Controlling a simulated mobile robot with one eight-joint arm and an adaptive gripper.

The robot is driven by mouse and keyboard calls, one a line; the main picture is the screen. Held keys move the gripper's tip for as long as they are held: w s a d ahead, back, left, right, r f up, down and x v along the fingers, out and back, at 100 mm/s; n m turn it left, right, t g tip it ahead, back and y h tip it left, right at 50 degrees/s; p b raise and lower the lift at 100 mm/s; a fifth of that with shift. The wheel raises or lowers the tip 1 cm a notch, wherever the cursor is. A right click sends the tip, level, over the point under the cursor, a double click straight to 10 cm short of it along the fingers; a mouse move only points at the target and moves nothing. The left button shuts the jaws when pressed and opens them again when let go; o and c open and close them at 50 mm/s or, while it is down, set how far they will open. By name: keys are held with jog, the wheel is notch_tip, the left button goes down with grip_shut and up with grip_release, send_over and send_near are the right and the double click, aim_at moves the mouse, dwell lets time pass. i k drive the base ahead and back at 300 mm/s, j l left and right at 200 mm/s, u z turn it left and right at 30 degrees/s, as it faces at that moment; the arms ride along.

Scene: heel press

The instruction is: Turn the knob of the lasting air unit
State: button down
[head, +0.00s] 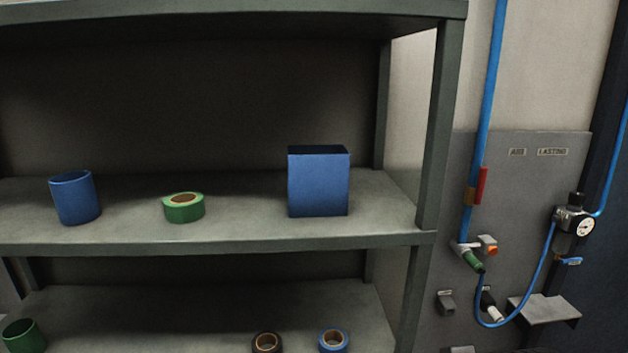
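The lasting air unit (572,226) is mounted on a grey wall panel at the right of the head view. It has a metal body with a round white gauge on its front. A black knob (576,199) stands on top of it. A small blue lever (569,261) sits below the gauge. Two labels, one reading "LASTING" (552,152), are above it on the panel. The knob's turn position is too small to tell. My gripper is not in this view.
A dark green shelf (330,244) fills the left and middle, bearing a blue box (318,184), blue cup (75,198) and tape rolls. A blue hose (548,250) loops below the unit, near a small grey ledge (545,308) jutting from the panel. The space directly before the knob looks clear.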

aim_at(574, 198)
jog(key=z, duration=1.3)
